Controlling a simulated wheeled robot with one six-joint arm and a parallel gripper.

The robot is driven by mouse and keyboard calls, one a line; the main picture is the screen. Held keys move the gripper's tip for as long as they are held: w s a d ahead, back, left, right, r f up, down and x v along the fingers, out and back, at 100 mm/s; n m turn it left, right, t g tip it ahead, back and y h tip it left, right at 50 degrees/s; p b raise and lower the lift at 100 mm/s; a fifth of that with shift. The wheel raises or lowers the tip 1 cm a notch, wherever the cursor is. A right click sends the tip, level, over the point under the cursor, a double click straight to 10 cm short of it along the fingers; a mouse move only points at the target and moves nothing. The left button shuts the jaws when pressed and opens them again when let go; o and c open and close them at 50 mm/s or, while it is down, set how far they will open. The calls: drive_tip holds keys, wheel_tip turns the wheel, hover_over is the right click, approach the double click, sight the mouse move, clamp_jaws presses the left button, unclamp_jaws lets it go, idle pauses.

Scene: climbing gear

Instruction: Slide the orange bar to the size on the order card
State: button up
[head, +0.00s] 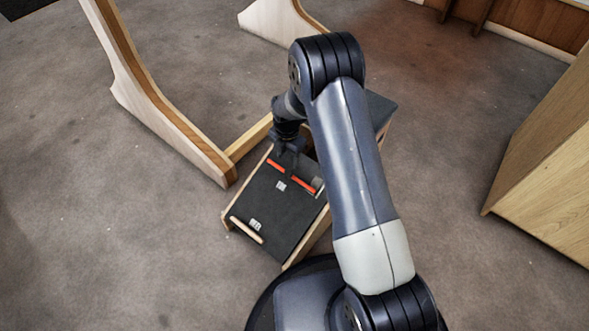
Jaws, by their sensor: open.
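The orange bar (303,185) lies across the upper part of a dark sloping board (262,205). It shows as two orange stretches with a dark gap between them; I cannot tell whether the gap is part of the bar. My gripper (287,160) is open, pointing down at the bar's upper edge. I cannot tell whether its fingers touch the bar. Small white labels mark the board, one just below the bar (281,186) and one lower down (255,224); their print is too small to read. I cannot make out the order card.
A pale wooden strip (246,230) sits at the board's lower left. My arm hides part of the board's right side. A wooden frame (165,120) stands left, and a wooden cabinet (545,170) right.

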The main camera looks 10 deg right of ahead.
sight(288, 172)
wheel_tip(288, 172, down, 8)
drive_tip(key=shift+f+b, duration=0.1)
drive_tip(key=shift+b, duration=1.05)
clamp_jaws()
